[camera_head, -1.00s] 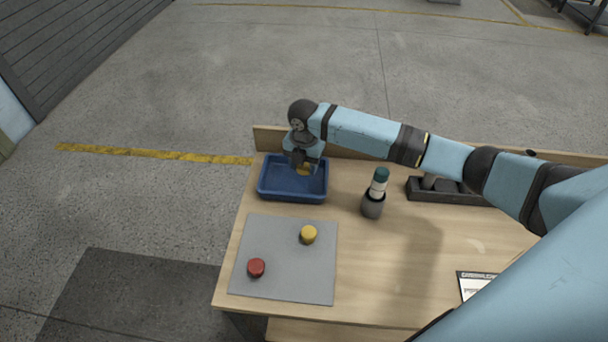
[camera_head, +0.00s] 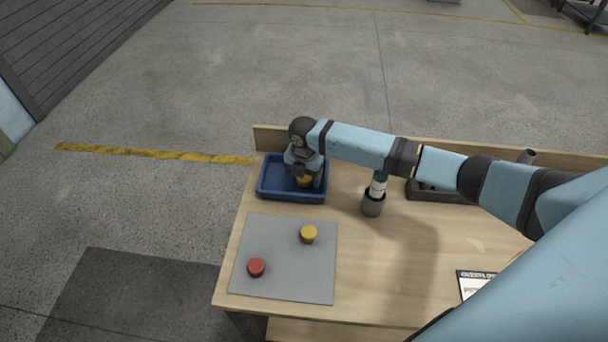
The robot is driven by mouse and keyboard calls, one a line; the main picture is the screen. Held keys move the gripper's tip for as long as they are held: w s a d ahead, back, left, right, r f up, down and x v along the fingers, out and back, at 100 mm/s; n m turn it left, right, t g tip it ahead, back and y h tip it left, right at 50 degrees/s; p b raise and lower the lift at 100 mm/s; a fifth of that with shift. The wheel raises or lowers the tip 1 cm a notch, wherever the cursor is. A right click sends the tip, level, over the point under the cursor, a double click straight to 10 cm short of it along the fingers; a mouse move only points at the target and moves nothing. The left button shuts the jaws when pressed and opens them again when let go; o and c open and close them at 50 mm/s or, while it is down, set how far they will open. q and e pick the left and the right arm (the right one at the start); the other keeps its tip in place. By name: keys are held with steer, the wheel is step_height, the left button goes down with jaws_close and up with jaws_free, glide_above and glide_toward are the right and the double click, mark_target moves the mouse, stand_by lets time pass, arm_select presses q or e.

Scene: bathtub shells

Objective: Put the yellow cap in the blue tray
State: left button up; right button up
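The blue tray (camera_head: 265,190) stands at the back left of the wooden table. My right gripper (camera_head: 304,177) reaches in from the right and points down into the tray. It is shut on a yellow cap (camera_head: 304,182), whose lower part shows between the fingers. The cap is low inside the tray; I cannot tell whether it touches the floor of the tray. Another yellow cap (camera_head: 308,233) rests on the grey mat (camera_head: 285,285) in front of the tray. My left gripper is not in view.
A red cap (camera_head: 256,267) sits on the mat. A grey holder (camera_head: 373,203) with a white and teal bottle stands right of the tray, partly behind my arm. A dark rack (camera_head: 428,192) is further right. A printed card (camera_head: 470,285) lies near the front right.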

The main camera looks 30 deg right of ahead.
step_height(320, 180, up, 12)
steer(key=shift+r, duration=0.15)
stand_by(0.5)
stand_by(0.4)
